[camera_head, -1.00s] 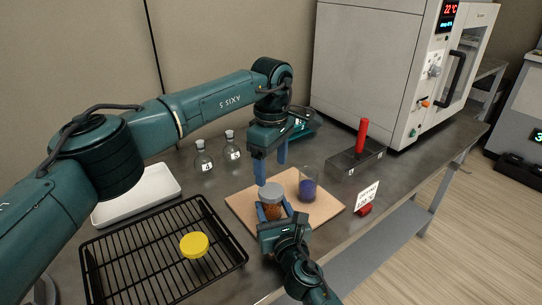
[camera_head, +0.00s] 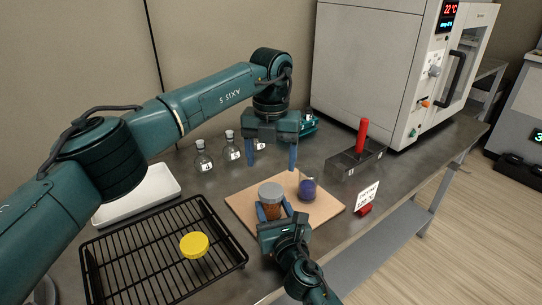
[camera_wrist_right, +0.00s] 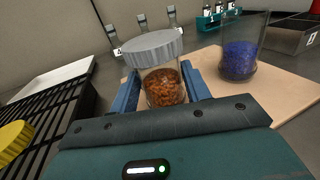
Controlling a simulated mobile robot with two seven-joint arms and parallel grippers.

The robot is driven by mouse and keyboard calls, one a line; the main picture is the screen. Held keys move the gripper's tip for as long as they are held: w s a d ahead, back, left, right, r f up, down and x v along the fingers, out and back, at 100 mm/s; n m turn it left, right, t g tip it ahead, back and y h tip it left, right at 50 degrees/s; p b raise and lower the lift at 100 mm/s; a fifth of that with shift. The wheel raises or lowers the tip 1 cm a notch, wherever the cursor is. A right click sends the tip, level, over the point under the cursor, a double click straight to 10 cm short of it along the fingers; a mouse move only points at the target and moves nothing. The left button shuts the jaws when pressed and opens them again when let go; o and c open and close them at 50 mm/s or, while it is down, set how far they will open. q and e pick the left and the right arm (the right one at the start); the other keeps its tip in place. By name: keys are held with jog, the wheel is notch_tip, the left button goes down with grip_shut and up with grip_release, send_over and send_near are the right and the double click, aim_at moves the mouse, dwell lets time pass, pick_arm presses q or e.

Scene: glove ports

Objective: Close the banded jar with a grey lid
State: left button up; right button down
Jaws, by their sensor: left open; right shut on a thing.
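The jar with brown contents (camera_head: 271,211) stands on the tan board (camera_head: 325,205), with the ribbed grey lid (camera_head: 270,192) on its mouth. They also show in the right wrist view as the jar (camera_wrist_right: 165,88) and the lid (camera_wrist_right: 152,48); I cannot tell whether the lid is fully seated. My right gripper (camera_head: 273,213) is shut around the jar's sides. My left gripper (camera_head: 272,164) is open and empty, above and behind the lid, apart from it. A glass jar with blue contents (camera_head: 307,190) stands to the right, with no lid visible. I cannot make out a band on either jar.
A yellow lid (camera_head: 194,245) lies on the black wire rack (camera_head: 120,262) at left. A white tray (camera_head: 150,195) and small flasks (camera_head: 203,158) stand behind. A metal holder with a red-handled tool (camera_head: 362,138), a small sign (camera_head: 366,195) and a large oven (camera_head: 375,70) are at right.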

aim_at(271, 190)
dwell(0.4)
pick_arm(q)
notch_tip(271, 190, down, 8)
jog(key=shift+f, duration=0.1)
dwell(0.5)
jog(key=c, duration=1)
jog(key=shift+m, duration=0.7)
jog(key=o, duration=1.2)
jog(key=shift+c, duration=0.2)
